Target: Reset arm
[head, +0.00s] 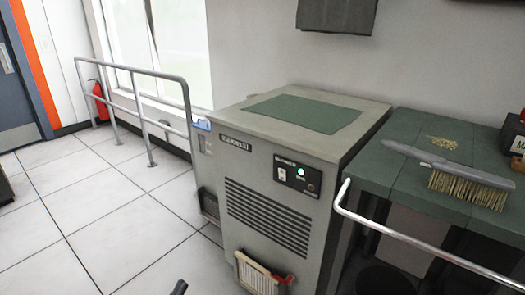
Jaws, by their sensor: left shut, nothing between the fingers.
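My left gripper (180,288) shows only as a small dark tip at the bottom edge of the head view, over the floor and left of the machine's front. It is shut and empty; the rest of it is outside the picture. My right gripper is not in view. A grey card machine (270,215) with a vented front stands in the middle, with a green mat (304,113) on its top and a lit green button on its panel (297,176). A tray of cards (256,278) with a red part sits low on its front.
A green table (405,131) on the right holds a brush (455,176), a small tan pile (442,143) and a dark box. A white rail (420,245) runs before it. Another rail (140,72) and a red extinguisher (100,101) stand back left.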

